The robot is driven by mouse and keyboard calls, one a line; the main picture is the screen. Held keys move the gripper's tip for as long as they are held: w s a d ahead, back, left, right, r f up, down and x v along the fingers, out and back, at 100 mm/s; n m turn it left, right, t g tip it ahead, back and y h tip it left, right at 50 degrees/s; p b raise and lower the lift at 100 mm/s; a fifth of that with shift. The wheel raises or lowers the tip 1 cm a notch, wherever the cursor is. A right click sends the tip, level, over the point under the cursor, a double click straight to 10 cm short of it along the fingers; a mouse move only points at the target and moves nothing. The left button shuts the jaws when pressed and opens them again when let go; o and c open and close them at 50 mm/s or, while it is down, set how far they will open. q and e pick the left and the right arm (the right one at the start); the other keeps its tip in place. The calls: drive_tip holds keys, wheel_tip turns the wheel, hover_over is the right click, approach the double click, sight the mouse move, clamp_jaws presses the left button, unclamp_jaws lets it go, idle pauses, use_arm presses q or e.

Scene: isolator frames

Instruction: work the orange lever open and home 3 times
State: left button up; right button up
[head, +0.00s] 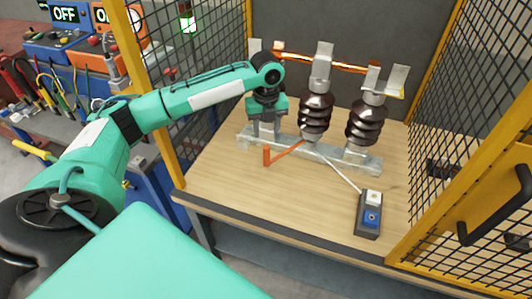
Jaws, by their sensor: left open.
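The orange lever (285,153) sits low at the front of the isolator. It slants down to the left from near the middle insulator's foot and ends in a short upright handle. The isolator has a grey base rail (330,152), ribbed brown insulators (315,115) and a copper-coloured bar (325,62) across the top between the metal terminals. My left gripper (267,118) is open, pointing down above and behind the lever's handle, apart from it. It hides most of the left insulator, and its fingertips are hard to make out. My right gripper is out of view.
A small grey box with a blue switch (371,216) stands on the wooden table (250,198) at the front right, joined by a pale rod or cable. Yellow-framed mesh panels (480,150) flank the table. A bench with cables (75,85) is at left. The table's front left is clear.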

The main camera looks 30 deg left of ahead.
sight(266, 154)
use_arm(q)
wheel_tip(266, 154, down, 10)
drive_tip(key=shift+r+p, duration=0.1)
drive_tip(key=shift+p, duration=0.4)
drive_tip(key=shift+f, duration=0.65)
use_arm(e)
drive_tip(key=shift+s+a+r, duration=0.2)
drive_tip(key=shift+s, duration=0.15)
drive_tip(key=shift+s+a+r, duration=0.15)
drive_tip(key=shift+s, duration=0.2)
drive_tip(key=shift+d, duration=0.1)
use_arm(q)
clamp_jaws()
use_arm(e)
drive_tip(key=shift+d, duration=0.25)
